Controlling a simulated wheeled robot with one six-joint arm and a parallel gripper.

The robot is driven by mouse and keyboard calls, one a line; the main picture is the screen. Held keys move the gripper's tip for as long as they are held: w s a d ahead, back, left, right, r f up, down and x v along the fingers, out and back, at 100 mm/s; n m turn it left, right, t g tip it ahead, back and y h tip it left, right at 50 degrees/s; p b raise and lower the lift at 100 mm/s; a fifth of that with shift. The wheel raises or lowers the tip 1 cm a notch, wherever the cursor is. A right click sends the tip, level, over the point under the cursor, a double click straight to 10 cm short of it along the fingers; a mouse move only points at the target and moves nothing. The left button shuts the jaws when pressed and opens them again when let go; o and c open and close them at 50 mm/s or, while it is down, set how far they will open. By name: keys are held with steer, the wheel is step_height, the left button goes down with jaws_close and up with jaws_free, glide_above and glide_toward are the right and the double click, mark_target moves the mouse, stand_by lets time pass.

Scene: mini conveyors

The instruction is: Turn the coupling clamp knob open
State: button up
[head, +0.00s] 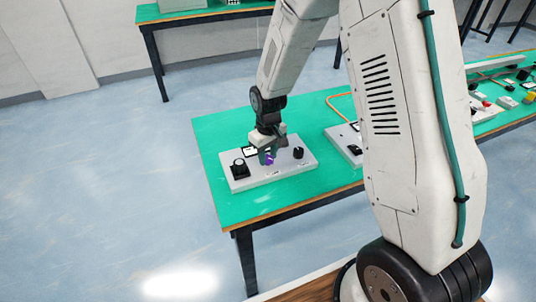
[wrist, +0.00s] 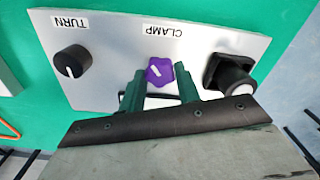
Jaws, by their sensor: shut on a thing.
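The clamp knob (wrist: 159,72) is purple and lobed, with a pale pointer line, and sits mid-panel under the CLAMP label in the wrist view. It is small and partly covered in the head view (head: 270,158). My gripper (wrist: 160,85) has its two green fingers on either side of the knob, shut on it. In the head view my gripper (head: 268,152) reaches down to the panel from above. The grey-white panel (head: 288,172) lies on the green table. The finger contact points are partly hidden.
A black TURN knob (wrist: 72,61) and a black joystick-like control (wrist: 230,75) flank the clamp knob. The green table (head: 215,137) has bare room around the panel. A second panel (head: 345,145) stands to the right, partly behind my arm.

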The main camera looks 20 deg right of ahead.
mark_target(268, 157)
steer(key=shift+n, duration=0.6)
steer(key=o, duration=1)
steer(key=shift+c, duration=0.2)
steer(key=shift+r, duration=0.1)
step_height(268, 157, up, 8)
steer(key=shift+f, duration=0.15)
